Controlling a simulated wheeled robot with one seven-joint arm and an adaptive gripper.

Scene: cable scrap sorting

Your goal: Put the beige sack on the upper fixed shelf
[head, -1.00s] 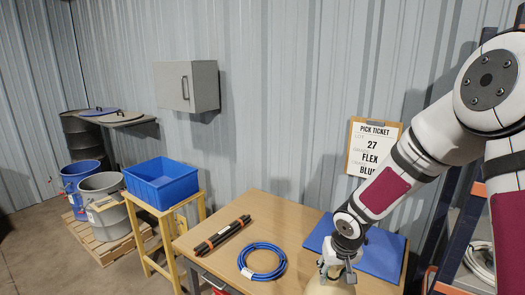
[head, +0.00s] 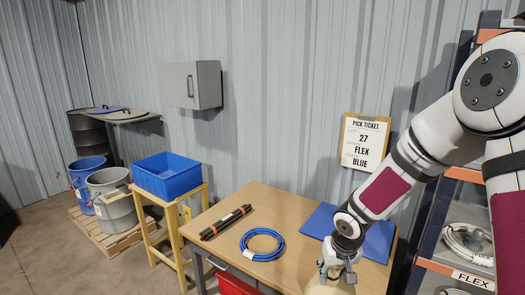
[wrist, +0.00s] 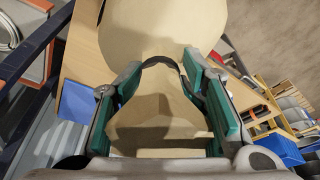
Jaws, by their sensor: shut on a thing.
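The beige sack (wrist: 150,30) fills the middle of the wrist view, with its neck between the green pads of my gripper (wrist: 163,78). My gripper is shut on it. In the head view my gripper (head: 338,276) hangs over the table's front right part, and only a bit of the sack (head: 322,288) shows below it at the bottom edge. A rack (head: 452,266) with orange beams and dark posts stands at the right; its upper part is partly hidden by my arm. I cannot tell from these views which level is the upper fixed shelf.
The wooden table (head: 285,205) holds a blue cable coil (head: 262,244), black rods (head: 226,222) and a blue mat (head: 375,245). A red bin (head: 235,284) is below its front. A blue box (head: 167,176) sits on a yellow stand. A wall cabinet (head: 192,85) juts out.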

